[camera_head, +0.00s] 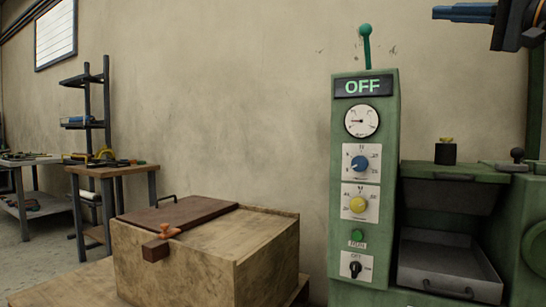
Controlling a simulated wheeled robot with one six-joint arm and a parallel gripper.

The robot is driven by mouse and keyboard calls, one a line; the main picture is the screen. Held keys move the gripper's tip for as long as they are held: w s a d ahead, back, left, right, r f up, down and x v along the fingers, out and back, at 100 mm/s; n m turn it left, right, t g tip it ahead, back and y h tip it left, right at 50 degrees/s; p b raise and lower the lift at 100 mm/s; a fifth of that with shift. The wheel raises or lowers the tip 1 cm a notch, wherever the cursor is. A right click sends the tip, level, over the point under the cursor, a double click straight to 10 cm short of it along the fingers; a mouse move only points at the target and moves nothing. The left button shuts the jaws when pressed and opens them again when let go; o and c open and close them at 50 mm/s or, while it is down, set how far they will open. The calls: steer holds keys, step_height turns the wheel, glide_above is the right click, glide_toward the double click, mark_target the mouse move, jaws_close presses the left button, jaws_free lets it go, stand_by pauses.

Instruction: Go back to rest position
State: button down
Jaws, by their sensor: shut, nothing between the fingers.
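My gripper (442,13) shows at the top right edge, raised high above the green machine and pointing left. Its blue fingers are together, with nothing seen between them. The rest of the arm is cut off by the picture's edge. The gripper is apart from everything around it, with bare wall behind.
A green machine with a control panel (363,145) reading OFF stands at right, its green lever (367,48) upright. A grey tray (450,265) sits low in it. A wooden crate (200,250) stands front left. Workbenches (112,170) and a shelf stand farther left.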

steer(key=w+a+f+m+g+h, duration=0.1)
steer(key=w+a+f+g, duration=0.2)
steer(key=a+f, duration=0.6)
steer(key=w+a+f+g, duration=0.35)
steer(key=a+f, duration=0.35)
steer(key=f, duration=0.5)
steer(key=s+a+f+n+g+h, duration=0.1)
steer(key=s+a+f+g, duration=0.15)
steer(key=a+f, duration=0.55)
steer(key=s+a+f+g+h, duration=0.1)
steer(key=a+f+g, duration=0.2)
steer(key=a+f, duration=0.5)
steer(key=s+a+f+n+g+h, duration=0.2)
steer(key=s+a+f, duration=0.3)
steer(key=f, duration=0.4)
steer(key=s+a+f+n+g+h, duration=0.1)
steer(key=s+a+f+g+h, duration=0.1)
steer(key=s+f, duration=0.7)
steer(key=s+f+n+g+h, duration=0.1)
steer(key=s+f+n+h, duration=0.55)
steer(key=s+f, duration=0.9)
steer(key=d+r+m+p, duration=0.2)
steer(key=d+r+p, duration=0.8)
steer(key=r+p, duration=0.3)
steer(key=d+r+m+p, duration=0.3)
steer(key=d+r+p, duration=0.7)
steer(key=r+p, duration=0.4)
steer(key=shift+s+d+p, duration=0.2)
steer(key=shift+s+p, duration=0.25)
steer(key=shift+p, duration=0.25)
